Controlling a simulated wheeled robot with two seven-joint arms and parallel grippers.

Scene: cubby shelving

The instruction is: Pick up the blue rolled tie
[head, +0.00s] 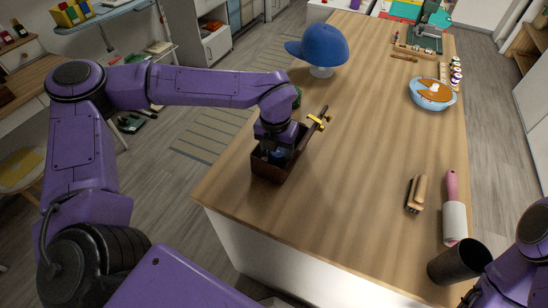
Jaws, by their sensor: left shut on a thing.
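My left gripper (272,155) points down into a dark brown open box (268,173) near the left edge of the wooden table. It is shut on a blue thing (279,155), which appears to be the blue rolled tie; only a small part shows between the gripper and the box walls. The box walls and my gripper hide the rest. The right arm shows at the lower right corner, but its gripper is not in view.
A blue cap (318,45) on a stand is behind the box. A brush (416,194), a lint roller (453,220) and a dark cup (458,262) are at right. A blue bowl (432,100) stands farther back. The middle of the table (355,150) is clear.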

